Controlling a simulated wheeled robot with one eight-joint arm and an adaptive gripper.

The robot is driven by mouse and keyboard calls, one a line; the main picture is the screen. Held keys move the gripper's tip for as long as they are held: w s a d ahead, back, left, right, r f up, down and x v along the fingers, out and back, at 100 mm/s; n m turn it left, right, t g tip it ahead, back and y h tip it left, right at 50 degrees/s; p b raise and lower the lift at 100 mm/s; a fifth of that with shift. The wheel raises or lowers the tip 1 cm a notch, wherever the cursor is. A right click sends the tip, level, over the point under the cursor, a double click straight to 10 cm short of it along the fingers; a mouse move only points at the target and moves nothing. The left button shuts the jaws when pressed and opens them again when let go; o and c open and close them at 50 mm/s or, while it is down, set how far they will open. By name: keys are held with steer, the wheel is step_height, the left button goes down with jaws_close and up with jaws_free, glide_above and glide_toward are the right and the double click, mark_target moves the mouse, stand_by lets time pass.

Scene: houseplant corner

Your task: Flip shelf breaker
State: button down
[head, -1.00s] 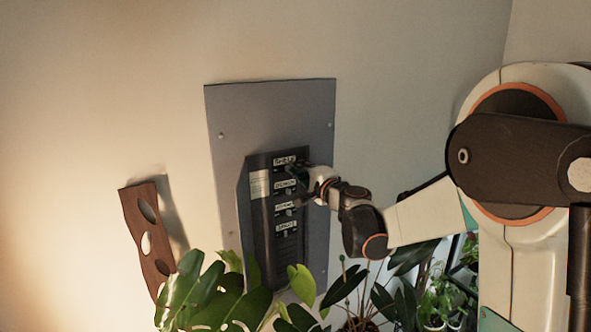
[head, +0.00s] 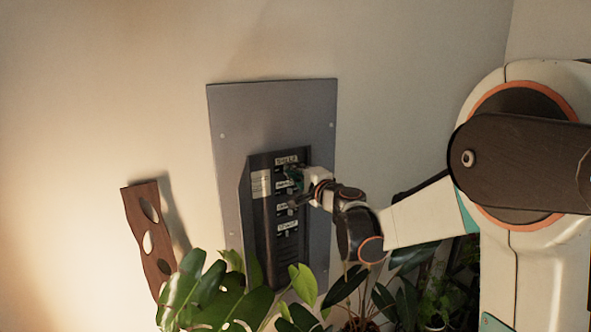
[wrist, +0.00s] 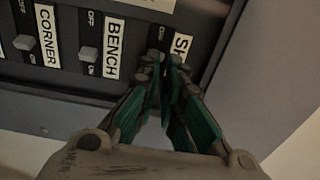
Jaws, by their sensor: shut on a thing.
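In the head view my gripper (head: 292,188) reaches from the right to the upper part of the dark breaker box (head: 264,225).
The bench switch (wrist: 88,53) and corner switch (wrist: 23,42) sit beside it, both nearer their ON marks. A grey plate (head: 228,130) surrounds the box. Leafy plants (head: 240,300) stand below, and a wooden piece with holes (head: 146,225) hangs at left.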

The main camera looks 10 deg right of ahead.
steer(key=shift+w+a+r, duration=0.1)
steer(key=shift+w+r, duration=0.15)
steer(key=shift+w, duration=0.1)
steer(key=f+v, duration=0.1)
steer(key=v, duration=0.7)
steer(key=shift+d+b, duration=0.25)
steer(key=shift+b, duration=0.1)
stand_by(0.5)
steer(key=shift+s, duration=0.15)
